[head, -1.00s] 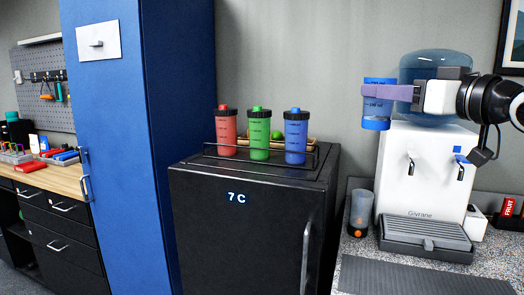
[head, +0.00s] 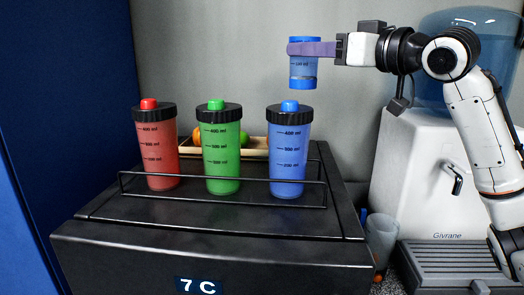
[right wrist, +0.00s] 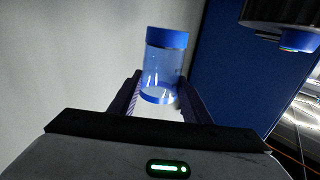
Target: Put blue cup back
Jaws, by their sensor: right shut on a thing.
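The blue cup (head: 303,68) is clear with blue bands at top and bottom. My right gripper (head: 311,48) is shut on it and holds it upright in the air, above and a little behind the blue shaker bottle. In the right wrist view the cup (right wrist: 163,68) stands between the two fingers (right wrist: 158,98). The fingers cover part of its side in the head view. My left gripper is in neither view.
Red (head: 156,150), green (head: 221,155) and blue (head: 288,155) shaker bottles stand behind a rail on the black fridge (head: 120,255). A wooden tray (head: 255,147) with fruit is behind them. The white water dispenser (head: 425,165) is at right, a clear cup (head: 381,237) beside it.

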